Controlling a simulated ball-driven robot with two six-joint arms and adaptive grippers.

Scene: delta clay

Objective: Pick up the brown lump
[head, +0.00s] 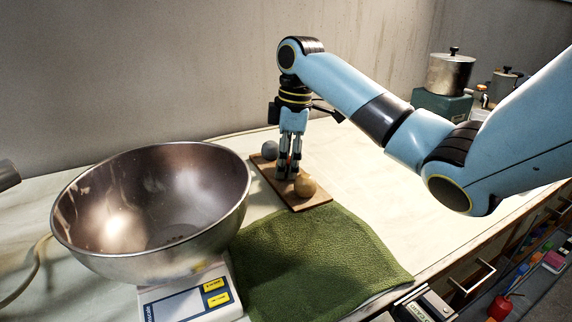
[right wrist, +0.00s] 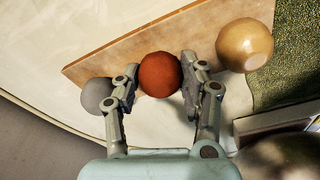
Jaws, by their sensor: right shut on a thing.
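Three round lumps are on a wooden board (head: 314,202): a grey one (head: 270,149), a tan one (head: 305,187) and a reddish-brown one (right wrist: 160,74). My right gripper (head: 288,174) points down over the board, between the grey and tan lumps. In the right wrist view its fingers (right wrist: 163,92) are shut on the reddish-brown lump, one on each side. In the head view the fingers mostly hide this lump. In the right wrist view the grey lump (right wrist: 97,95) is partly behind the left finger, and the tan lump (right wrist: 245,45) is right of the right finger. My left gripper is not in view.
A large metal bowl (head: 205,172) stands on a scale (head: 188,300) left of the board. A green cloth (head: 310,262) lies in front of the board. A lidded metal pot (head: 449,74) stands at the back right. Bare counter (head: 370,205) lies right of the board.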

